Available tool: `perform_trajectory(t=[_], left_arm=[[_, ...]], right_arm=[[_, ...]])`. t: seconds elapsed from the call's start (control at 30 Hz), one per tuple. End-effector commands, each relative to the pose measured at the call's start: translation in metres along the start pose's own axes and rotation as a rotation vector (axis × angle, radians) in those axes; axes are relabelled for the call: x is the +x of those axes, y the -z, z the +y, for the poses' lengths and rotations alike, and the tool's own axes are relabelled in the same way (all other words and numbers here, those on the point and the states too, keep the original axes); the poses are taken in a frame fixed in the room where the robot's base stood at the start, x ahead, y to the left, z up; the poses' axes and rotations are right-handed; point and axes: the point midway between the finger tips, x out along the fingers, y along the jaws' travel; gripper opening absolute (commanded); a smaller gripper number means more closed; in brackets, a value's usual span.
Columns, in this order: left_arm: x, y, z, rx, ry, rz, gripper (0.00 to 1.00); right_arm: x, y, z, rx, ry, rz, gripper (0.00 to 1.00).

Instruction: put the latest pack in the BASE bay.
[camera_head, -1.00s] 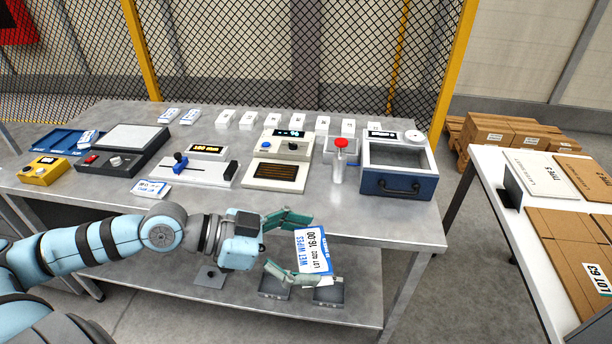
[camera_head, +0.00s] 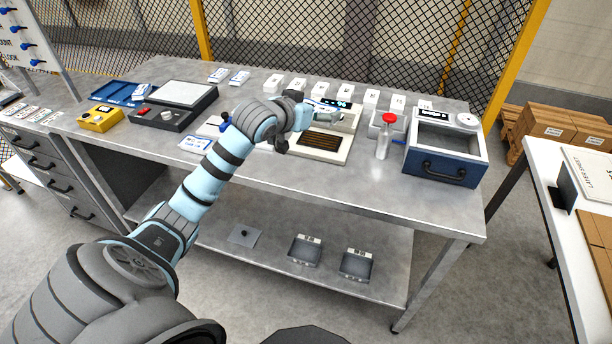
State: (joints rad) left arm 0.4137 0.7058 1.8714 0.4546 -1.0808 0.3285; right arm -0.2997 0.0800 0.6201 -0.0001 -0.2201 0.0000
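My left gripper (camera_head: 316,115) is above the table, beside the pale device with a dark slatted plate. A small piece of a white and blue pack (camera_head: 325,103) shows at its fingers, seen nearly edge-on; the fingers appear closed on it. Its print is not readable now. Similar packs lie at the back left (camera_head: 219,75), next to that one (camera_head: 239,77), on the blue tray (camera_head: 141,91), and near the front edge (camera_head: 196,143). Two small grey open bins, a left one (camera_head: 305,252) and a right one (camera_head: 356,266), stand on the lower shelf; their labels are unreadable. My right gripper is out of view.
The slatted device (camera_head: 318,145) lies under my arm's end. A yellow box (camera_head: 100,120) and dark scale-like unit (camera_head: 178,110) stand left. The table's front right is clear.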

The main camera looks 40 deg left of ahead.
Motion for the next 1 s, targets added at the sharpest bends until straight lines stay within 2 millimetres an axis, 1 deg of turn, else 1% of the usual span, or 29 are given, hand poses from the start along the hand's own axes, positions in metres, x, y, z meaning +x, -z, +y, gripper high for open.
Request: perform_trajectory(t=[0.03, 0.1, 0.13, 0.43, 0.47, 0.53, 0.57, 0.67, 0.8, 0.9, 1.0], left_arm=[[0.001, -0.005, -0.011, -0.017, 0.047, -0.001, 0.59], [0.001, -0.01, -0.023, -0.042, 0.106, 0.003, 0.59], [0.001, -0.011, -0.026, -0.049, 0.123, 0.003, 0.59], [0.0, -0.013, -0.027, -0.056, 0.144, 0.004, 0.59], [0.001, -0.014, -0.027, -0.056, 0.144, 0.003, 0.59], [0.004, -0.022, -0.027, -0.057, 0.144, 0.001, 0.59], [0.007, -0.028, -0.027, -0.057, 0.144, 0.0, 0.59], [0.019, -0.06, -0.027, -0.057, 0.144, -0.004, 0.59], [0.041, -0.113, -0.027, -0.057, 0.144, -0.004, 0.59], [0.053, -0.141, -0.027, -0.057, 0.143, -0.001, 0.59], [0.06, -0.155, -0.027, -0.056, 0.142, 0.003, 0.59]], right_arm=[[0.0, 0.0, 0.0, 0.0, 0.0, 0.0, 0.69], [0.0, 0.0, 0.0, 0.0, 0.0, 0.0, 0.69], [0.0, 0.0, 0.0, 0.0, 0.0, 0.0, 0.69], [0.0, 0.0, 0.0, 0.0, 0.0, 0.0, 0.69], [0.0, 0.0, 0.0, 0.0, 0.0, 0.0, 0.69], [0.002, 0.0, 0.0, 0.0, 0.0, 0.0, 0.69], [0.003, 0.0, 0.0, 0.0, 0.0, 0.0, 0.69], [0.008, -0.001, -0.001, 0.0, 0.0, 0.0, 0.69], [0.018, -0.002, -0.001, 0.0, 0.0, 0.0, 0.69], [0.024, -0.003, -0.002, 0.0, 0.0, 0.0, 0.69], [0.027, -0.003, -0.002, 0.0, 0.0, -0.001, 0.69]])
